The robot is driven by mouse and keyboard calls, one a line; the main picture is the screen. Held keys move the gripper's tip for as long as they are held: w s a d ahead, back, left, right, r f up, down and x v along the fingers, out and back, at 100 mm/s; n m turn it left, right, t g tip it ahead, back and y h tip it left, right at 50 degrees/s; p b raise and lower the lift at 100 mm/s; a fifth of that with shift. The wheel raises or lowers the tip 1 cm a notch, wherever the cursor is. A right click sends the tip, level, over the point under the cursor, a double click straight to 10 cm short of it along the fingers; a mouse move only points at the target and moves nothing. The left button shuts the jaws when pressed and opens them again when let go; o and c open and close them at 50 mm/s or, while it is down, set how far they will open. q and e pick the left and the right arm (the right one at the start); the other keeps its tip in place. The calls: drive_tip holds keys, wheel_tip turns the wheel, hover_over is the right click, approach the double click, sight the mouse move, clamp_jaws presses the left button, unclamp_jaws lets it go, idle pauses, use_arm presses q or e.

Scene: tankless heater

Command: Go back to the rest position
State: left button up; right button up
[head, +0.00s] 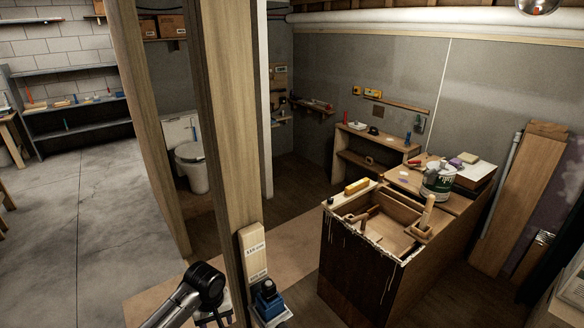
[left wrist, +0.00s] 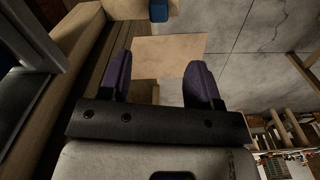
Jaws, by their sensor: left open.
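My left arm comes in at the bottom of the head view, with a black joint left of a wooden post (head: 232,150). Its gripper is not clearly visible there. In the left wrist view, my left gripper (left wrist: 159,68) shows two dark purple fingers spread apart. Nothing is between them; a pale tan board or panel (left wrist: 172,50) shows beyond the fingers. My right gripper is in neither view.
A blue object (head: 268,292) stands by the post's foot, beside a marked wooden board (head: 253,255). A wooden cabinet (head: 350,265) with tools and a paint can (head: 437,180) stands right. Concrete floor (head: 90,200) is open at left.

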use_arm(q)
drive_tip(key=d+r+m+t, duration=0.3)
drive_tip(key=r+m+t, duration=0.25)
drive_tip(key=r, duration=0.45)
drive_tip(key=d+r+m+t, duration=0.4)
drive_tip(key=r+m, duration=0.3)
drive_tip(key=r, duration=0.3)
drive_tip(key=s+a+n+t, duration=0.2)
drive_tip(key=s, duration=0.8)
drive_tip(key=s+a+f+n+g, duration=0.2)
drive_tip(key=s+a+f+g, duration=0.15)
drive_tip(key=s+f, duration=1.05)
drive_tip(key=s+a+f+n+g, duration=0.2)
drive_tip(key=s+f+g, duration=0.2)
drive_tip(key=s+f, duration=1)
drive_tip(key=w+p+v, duration=0.2)
drive_tip(key=p+v, duration=0.8)
drive_tip(key=w+r+p+v, duration=0.1)
drive_tip(key=w+p+v, duration=0.1)
drive_tip(key=p+v, duration=0.7)
wheel_tip(320, 180, up, 2)
drive_tip(key=shift+d+r+p, duration=0.15)
drive_tip(key=shift+r+p, duration=0.05)
drive_tip(key=shift+p, duration=0.15)
